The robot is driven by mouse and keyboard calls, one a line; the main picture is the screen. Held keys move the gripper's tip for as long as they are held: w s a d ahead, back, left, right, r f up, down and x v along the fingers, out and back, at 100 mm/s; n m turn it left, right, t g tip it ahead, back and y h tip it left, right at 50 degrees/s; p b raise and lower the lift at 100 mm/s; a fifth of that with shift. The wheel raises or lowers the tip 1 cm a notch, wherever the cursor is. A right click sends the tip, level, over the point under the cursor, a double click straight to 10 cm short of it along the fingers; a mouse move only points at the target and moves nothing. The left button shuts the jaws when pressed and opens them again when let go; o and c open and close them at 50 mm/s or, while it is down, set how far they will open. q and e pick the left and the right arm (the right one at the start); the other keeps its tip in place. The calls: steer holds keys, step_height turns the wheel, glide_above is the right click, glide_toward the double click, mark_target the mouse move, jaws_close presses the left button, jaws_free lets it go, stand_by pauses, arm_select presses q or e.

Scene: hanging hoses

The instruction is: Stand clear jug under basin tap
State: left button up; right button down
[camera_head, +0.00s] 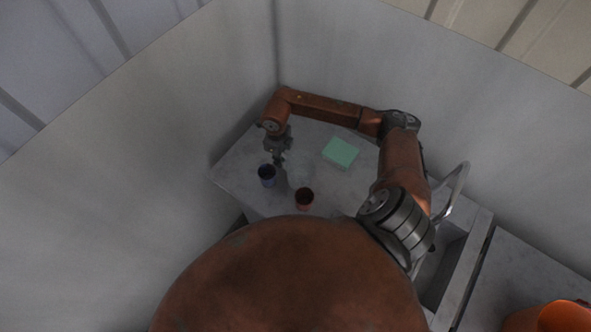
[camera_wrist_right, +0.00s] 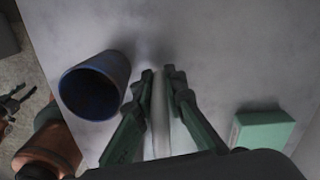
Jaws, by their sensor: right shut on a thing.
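My right gripper (camera_head: 281,160) is shut on a clear, barely visible thing, which I take to be the clear jug (camera_wrist_right: 160,125). In the right wrist view it shows as a pale strip between the fingers (camera_wrist_right: 163,75). In the head view only a faint haze shows beside the fingers, so its outline and tilt are unclear. The curved metal tap (camera_head: 459,185) rises at the right beside the grey basin (camera_head: 437,265), partly hidden by my right arm. My left gripper (camera_wrist_right: 15,101) shows at the left of the wrist view, fingers apart, away from the jug.
A blue cup (camera_head: 267,176) stands close to the right gripper; it is large in the wrist view (camera_wrist_right: 95,85). A dark red cup (camera_head: 304,198) stands nearer me. A green block (camera_head: 341,152) lies on the grey counter (camera_head: 235,165). An orange bucket (camera_head: 560,318) is at lower right. Walls close the back.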

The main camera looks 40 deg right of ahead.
steer(key=shift+r, duration=0.1)
step_height(320, 180, up, 10)
steer(key=shift+f+b, duration=0.1)
steer(key=shift+b, duration=0.65)
steer(key=s+a+n+b, duration=0.2)
steer(key=a+n, duration=0.3)
steer(key=n, duration=1)
steer(key=s+a+r+n+b, duration=0.1)
steer(key=a+n, duration=0.3)
steer(key=n, duration=1.1)
steer(key=shift+s+a+r+n+b, duration=0.25)
steer(key=shift+s+a+n+b, duration=0.1)
steer(key=shift+s+b, duration=0.1)
